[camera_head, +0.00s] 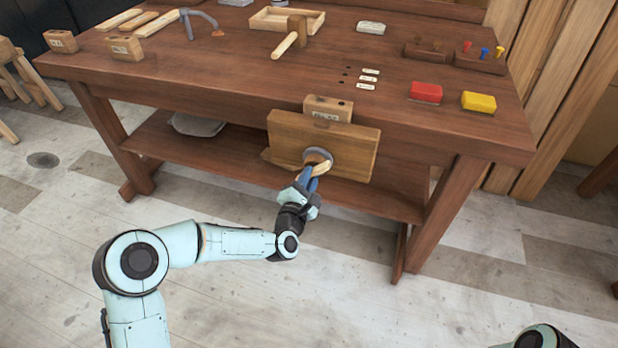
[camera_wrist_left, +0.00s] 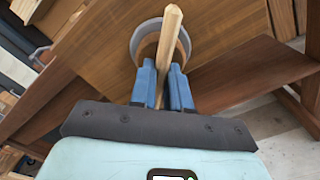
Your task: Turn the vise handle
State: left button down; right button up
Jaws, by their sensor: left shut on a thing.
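The vise is a wide wooden jaw board (camera_head: 358,150) on the front edge of the workbench. A grey round hub (camera_head: 318,155) sits at its middle, with a pale wooden handle (camera_head: 327,166) across it. My left gripper (camera_head: 309,180) is at the hub, with its blue fingers shut on the handle. In the left wrist view the handle (camera_wrist_left: 171,35) runs lengthwise between the two blue fingertips (camera_wrist_left: 162,78), in front of the grey ring (camera_wrist_left: 138,42). Only a piece of my right arm shows at the bottom right of the head view; its gripper is out of view.
The workbench (camera_head: 240,75) carries a mallet (camera_head: 290,38), a shallow wooden tray (camera_head: 270,18), a red block (camera_head: 426,92), a yellow block (camera_head: 478,101) and wooden blocks at the left. A lower shelf (camera_head: 235,157) lies behind the vise. The floor in front is clear.

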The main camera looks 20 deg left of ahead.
jog(key=shift+w, duration=0.1)
pick_arm(q)
jog(key=shift+w+r+m+b, duration=0.1)
jog(key=shift+m+b, duration=0.7)
jog(key=shift+m, duration=1.4)
jog(key=shift+r+m+b, duration=0.1)
jog(key=shift+m+b, duration=0.7)
jog(key=shift+m, duration=1.4)
pick_arm(e)
jog(key=shift+t+h, duration=0.3)
jog(key=shift+w+d+f, duration=0.3)
jog(key=shift+d+f, duration=0.05)
jog(key=shift+f, duration=0.35)
jog(key=shift+w+d+f, duration=0.35)
jog(key=shift+d+f, duration=0.05)
jog(key=shift+f, duration=0.25)
jog(key=shift+w+d+f, duration=0.3)
jog(key=shift+d+f, duration=0.05)
jog(key=shift+f, duration=0.35)
pick_arm(q)
jog(key=shift+a, duration=0.1)
jog(key=c, duration=1.1)
grip_release()
jog(key=shift+c, duration=0.2)
jog(key=shift+f, duration=0.1)
